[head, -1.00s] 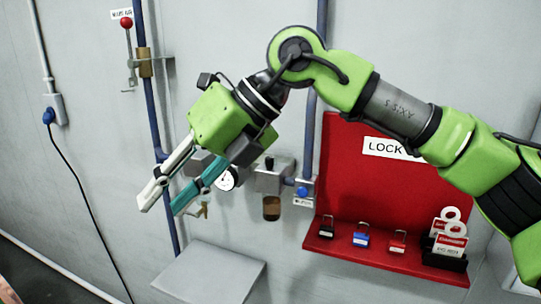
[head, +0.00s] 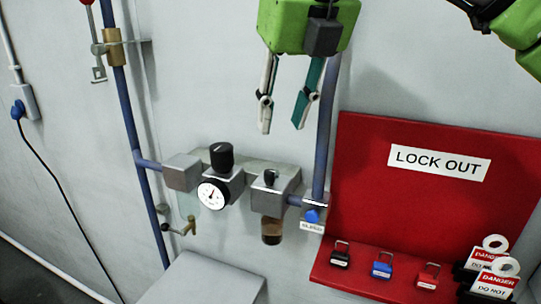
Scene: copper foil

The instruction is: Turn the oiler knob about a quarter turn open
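The oiler (head: 272,198) is a grey block with an amber bowl below it, on the pipe assembly in the middle of the head view. Its small black knob (head: 270,177) sits on top and is in clear view.
Left of the oiler are a regulator with a black knob (head: 221,157) and gauge (head: 213,194), and a grey block (head: 182,172). A blue pipe (head: 325,130) rises right of the oiler. The red lockout board (head: 365,150) with padlocks and tags stands at right. A grey ledge (head: 210,283) lies below.

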